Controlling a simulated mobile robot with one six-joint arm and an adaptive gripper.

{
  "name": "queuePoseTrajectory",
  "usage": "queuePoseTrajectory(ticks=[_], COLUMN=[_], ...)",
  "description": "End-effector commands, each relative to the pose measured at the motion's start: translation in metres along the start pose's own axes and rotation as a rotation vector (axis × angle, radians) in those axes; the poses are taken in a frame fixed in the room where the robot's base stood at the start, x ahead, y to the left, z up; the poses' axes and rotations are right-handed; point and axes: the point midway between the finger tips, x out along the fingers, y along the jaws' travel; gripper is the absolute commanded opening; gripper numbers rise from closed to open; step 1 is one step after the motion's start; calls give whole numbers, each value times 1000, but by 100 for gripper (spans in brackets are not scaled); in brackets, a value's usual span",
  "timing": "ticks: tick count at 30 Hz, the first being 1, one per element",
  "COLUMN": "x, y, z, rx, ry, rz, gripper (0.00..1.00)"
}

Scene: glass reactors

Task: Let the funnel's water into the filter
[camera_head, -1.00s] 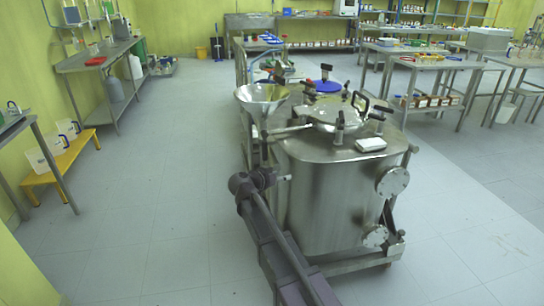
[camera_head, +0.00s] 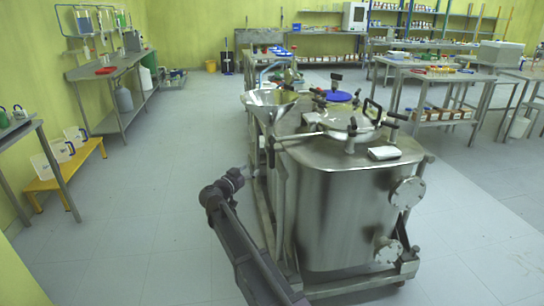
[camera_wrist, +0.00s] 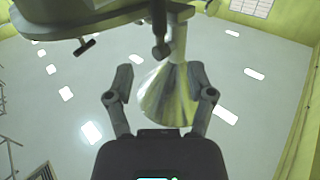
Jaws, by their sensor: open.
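The steel funnel (camera_head: 272,98) stands at the left edge of a large steel vessel (camera_head: 345,215), which may be the filter. A dark handle (camera_head: 270,152) hangs below the funnel by its stem. My gripper (camera_head: 243,174) is left of and below that handle, apart from it. In the wrist view my gripper (camera_wrist: 162,90) is open, with nothing held. The funnel's shiny cone (camera_wrist: 165,98) shows beyond and between the fingers, and a dark handle (camera_wrist: 159,32) is above them beside the stem. The water in the funnel cannot be made out.
The vessel's lid carries clamps, a black handle (camera_head: 372,112) and a white box (camera_head: 384,153). Steel frame legs stand close right of my arm. A yellow bench (camera_head: 65,165) with clear jugs is at the left. The floor (camera_head: 150,200) between them is clear.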

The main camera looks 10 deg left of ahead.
Motion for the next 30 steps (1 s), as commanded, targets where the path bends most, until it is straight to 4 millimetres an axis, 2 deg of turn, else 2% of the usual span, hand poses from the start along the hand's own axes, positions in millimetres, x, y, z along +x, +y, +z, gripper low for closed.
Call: queuePoseTrajectory(ticks=[8,24,30], x=[23,104,128], y=[2,3,4], z=[0,0,0], rx=[0,0,0], ry=[-1,-1,-1], rz=[5,7,8], gripper=[70,70,70])
